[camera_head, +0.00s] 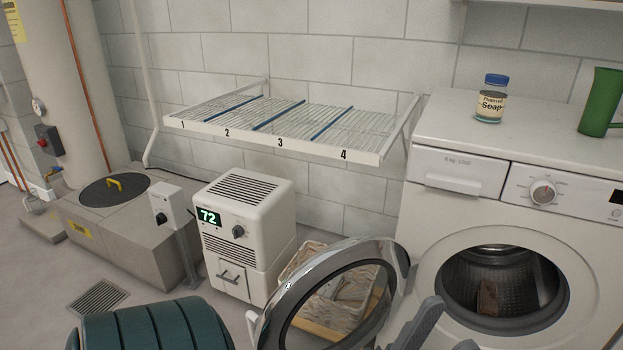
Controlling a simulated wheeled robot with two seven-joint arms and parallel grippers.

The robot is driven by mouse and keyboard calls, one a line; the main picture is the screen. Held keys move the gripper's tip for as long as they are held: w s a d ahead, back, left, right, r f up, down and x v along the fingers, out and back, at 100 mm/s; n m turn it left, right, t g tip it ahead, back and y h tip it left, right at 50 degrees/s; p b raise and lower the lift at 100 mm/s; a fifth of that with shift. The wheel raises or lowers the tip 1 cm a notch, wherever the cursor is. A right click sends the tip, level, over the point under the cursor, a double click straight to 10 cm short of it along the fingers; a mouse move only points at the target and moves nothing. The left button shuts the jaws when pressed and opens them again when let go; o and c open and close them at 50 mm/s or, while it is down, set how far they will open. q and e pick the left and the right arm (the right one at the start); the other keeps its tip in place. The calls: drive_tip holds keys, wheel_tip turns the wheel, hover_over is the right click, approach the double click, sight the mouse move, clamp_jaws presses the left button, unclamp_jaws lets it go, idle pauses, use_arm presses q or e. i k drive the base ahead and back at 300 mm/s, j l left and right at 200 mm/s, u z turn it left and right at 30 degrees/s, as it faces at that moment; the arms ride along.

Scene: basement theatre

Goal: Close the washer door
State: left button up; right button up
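The washer (465,215) is a white front-loader at the right. Its round door (285,307), with a shiny grey rim and clear middle, stands wide open, swung out to the left of the opening. The drum (500,275) is in plain view, with a small brown thing inside. My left gripper (452,322) shows at the bottom edge as grey fingers, apart and with nothing seen between them. It is in front of the washer, just right of the door's rim; contact cannot be told. My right gripper is not in view.
A soap jar (491,99) and green pitcher (602,102) stand on the washer. A basket (305,258) sits behind the door, beside a white dehumidifier (247,215). A wall drying rack (270,125) hangs above. A dark green ribbed thing (150,325) fills the bottom left.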

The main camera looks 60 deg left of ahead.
sight(270, 334)
drive_tip(key=k+j+z, duration=0.15)
drive_tip(key=j, duration=0.3)
drive_tip(key=k+j+z, duration=0.15)
drive_tip(key=j, duration=0.25)
drive_tip(key=k+j+z, duration=0.15)
drive_tip(key=j, duration=0.25)
drive_tip(key=k+j+z, duration=0.15)
drive_tip(key=j+z, duration=0.15)
drive_tip(key=j, duration=0.6)
drive_tip(key=j+z, duration=0.1)
drive_tip(key=j, duration=0.6)
drive_tip(key=k+j+z, duration=0.15)
drive_tip(key=j, duration=0.6)
drive_tip(key=k+j+z, duration=0.4)
drive_tip(key=k+l, duration=0.05)
drive_tip(key=k, duration=0.05)
